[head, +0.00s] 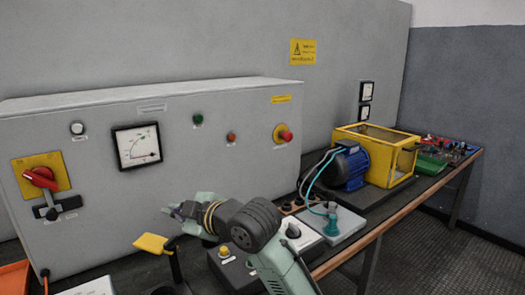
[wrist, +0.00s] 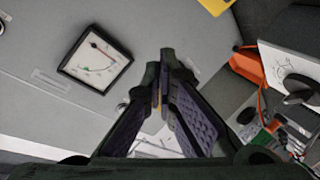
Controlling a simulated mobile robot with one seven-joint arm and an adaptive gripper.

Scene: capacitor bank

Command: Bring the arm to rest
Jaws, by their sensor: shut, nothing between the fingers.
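My gripper (head: 172,210) is in front of the grey control cabinet (head: 220,160) in the head view, pointing left, with my green and black arm reaching up from the bottom edge. In the wrist view my gripper's two fingers (wrist: 163,88) are together at their tips, with nothing between them. The gripper appears apart from the cabinet and holds nothing. The yellow flag-like piece (head: 155,244) on a black stand is just below and left of my gripper in the head view.
The cabinet bears a red rotary switch (head: 41,178), a dial meter (head: 137,146) and a red push button (head: 284,134). A blue motor (head: 345,168) and a yellow-framed box (head: 378,152) stand on the bench to the right. Open floor (head: 430,255) lies right of the bench.

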